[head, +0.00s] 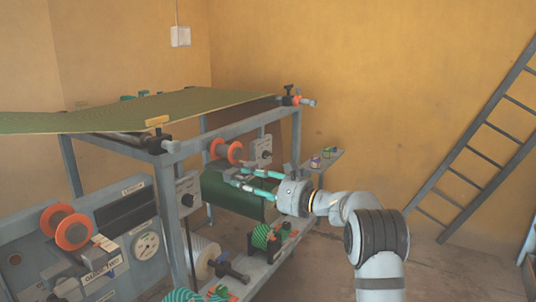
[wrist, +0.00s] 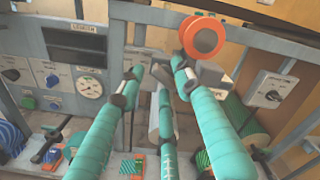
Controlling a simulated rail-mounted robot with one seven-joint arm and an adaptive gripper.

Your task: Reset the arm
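My gripper (head: 244,178) reaches left from my arm toward the plate press (head: 172,150), in front of a dark green roller (head: 225,197). Its teal fingers are spread apart, with nothing visible between them. In the wrist view my gripper (wrist: 155,82) shows several teal fingers pointing at the press frame. I cannot tell whether a fingertip touches the press. A large green plate (head: 150,112) lies on top of the press.
A control panel with a round gauge (head: 145,245) and an orange-rimmed spool (head: 66,228) stands at the left. A lower shelf (head: 255,268) carries striped green rolls. A ladder (head: 485,130) leans on the right wall. Floor right of the press looks clear.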

